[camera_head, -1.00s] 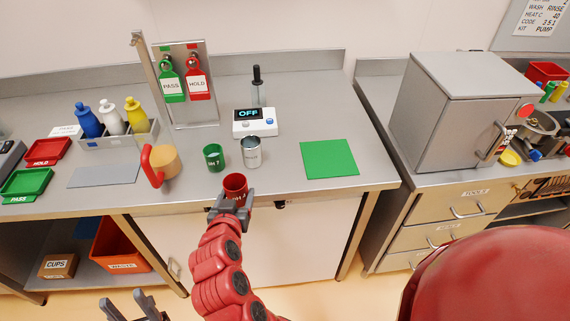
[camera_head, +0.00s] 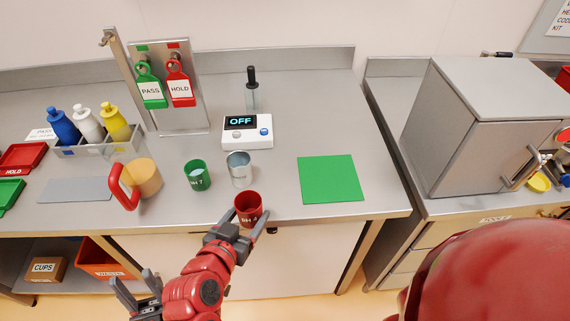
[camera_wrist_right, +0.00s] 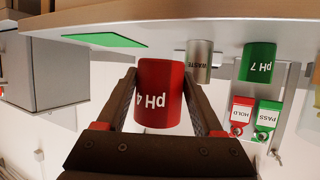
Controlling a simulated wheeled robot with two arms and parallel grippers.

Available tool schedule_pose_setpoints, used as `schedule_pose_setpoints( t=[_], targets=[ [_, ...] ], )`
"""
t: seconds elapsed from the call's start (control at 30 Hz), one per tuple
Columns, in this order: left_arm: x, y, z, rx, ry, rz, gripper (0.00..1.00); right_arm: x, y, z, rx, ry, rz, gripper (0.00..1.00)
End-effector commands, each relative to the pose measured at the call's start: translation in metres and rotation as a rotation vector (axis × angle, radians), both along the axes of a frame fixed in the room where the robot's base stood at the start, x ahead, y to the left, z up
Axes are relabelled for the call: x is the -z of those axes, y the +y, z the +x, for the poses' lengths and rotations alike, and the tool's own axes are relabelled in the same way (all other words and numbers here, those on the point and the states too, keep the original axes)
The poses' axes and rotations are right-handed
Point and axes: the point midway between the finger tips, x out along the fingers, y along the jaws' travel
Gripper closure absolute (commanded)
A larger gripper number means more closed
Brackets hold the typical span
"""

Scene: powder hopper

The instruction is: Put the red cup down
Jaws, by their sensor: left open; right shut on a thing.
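The red cup (camera_head: 248,207), labelled pH 4, is upright in my right gripper (camera_head: 243,228), at the bench's front edge. I cannot tell whether its base touches anything. In the right wrist view, which is upside down, the cup (camera_wrist_right: 160,97) sits between the two fingers of the right gripper (camera_wrist_right: 165,108). My left gripper (camera_head: 136,292) is open and empty, low in front of the bench.
On the bench (camera_head: 290,125), a green pH 7 cup (camera_head: 197,177) and a steel waste cup (camera_head: 239,171) stand just behind the red cup. A green mat (camera_head: 330,180) lies bare to the right. A meter (camera_head: 247,132) reads OFF. A red-handled tan object (camera_head: 143,180) stands left.

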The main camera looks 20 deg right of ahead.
Motion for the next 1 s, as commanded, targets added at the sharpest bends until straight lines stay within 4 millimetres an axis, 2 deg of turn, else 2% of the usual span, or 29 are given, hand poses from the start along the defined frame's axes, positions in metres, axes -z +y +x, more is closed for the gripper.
schedule_pose_setpoints(
  t=[0.17,0.3,0.7,0.93,1.0],
  targets=[
    [-0.003,0.000,0.000,0.000,0.000,0.000,0.50,0.000,-0.018,0.017,0.009,-0.003,-0.001,0.89],
    [-0.006,0.000,0.000,0.000,0.000,0.000,0.50,0.004,-0.042,0.042,0.010,-0.001,-0.006,0.89],
    [-0.031,0.000,0.000,0.000,0.000,0.000,0.50,0.012,-0.095,0.104,0.007,0.004,-0.001,0.89],
    [-0.037,0.000,0.000,0.000,0.000,0.000,0.50,0.014,-0.108,0.120,0.004,0.001,0.001,0.89],
    [-0.043,0.000,0.000,0.000,0.000,0.000,0.50,0.026,-0.107,0.119,0.000,0.006,-0.004,0.89]
  ],
)
